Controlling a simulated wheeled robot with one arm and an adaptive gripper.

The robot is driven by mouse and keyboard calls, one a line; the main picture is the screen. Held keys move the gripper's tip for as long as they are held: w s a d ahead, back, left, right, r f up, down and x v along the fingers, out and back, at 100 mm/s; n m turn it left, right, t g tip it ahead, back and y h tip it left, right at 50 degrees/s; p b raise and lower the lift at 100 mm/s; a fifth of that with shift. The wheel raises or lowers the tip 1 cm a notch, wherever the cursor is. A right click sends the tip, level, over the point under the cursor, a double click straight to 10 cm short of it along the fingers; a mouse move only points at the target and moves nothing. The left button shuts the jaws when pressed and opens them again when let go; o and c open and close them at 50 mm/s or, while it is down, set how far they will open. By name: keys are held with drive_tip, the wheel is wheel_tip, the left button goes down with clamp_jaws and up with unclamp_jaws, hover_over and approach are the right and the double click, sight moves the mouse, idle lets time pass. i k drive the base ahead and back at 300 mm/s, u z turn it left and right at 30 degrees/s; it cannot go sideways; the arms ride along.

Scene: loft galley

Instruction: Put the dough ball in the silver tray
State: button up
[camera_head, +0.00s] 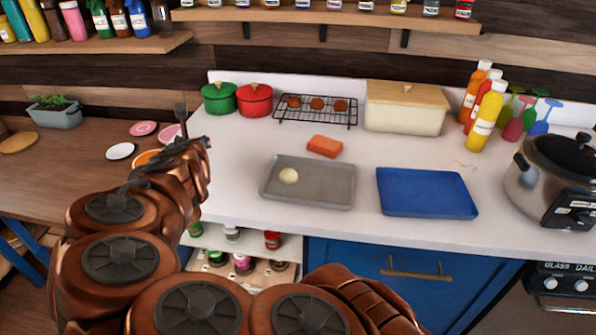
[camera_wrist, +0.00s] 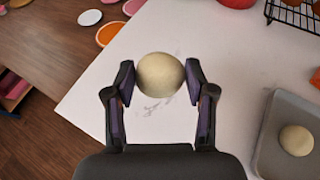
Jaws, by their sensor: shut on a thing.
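My gripper (camera_wrist: 159,84) is shut on a pale, round dough ball (camera_wrist: 160,74), one finger on each side of it, in the wrist view. The ball is held over the left end of the white counter. In the head view my arm reaches up at the left and hides the held ball. The silver tray (camera_head: 325,190) lies on the counter to the right of my gripper; its left part also shows in the wrist view (camera_wrist: 268,160). A second pale dough ball (camera_head: 288,176) rests in the tray's left part, seen also in the wrist view (camera_wrist: 297,140).
A blue tray (camera_head: 427,205) lies right of the silver tray. An orange-red block (camera_head: 325,146) lies behind it, with a cooling rack (camera_head: 316,121), red pot (camera_head: 254,105) and green pot (camera_head: 219,102) further back. A steel cooker (camera_head: 545,185) stands far right. Counter left of the tray is clear.

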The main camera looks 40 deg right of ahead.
sight(329, 185)
drive_tip(key=z, duration=0.65)
drive_tip(key=k, duration=0.7)
drive_tip(key=u, duration=1.45)
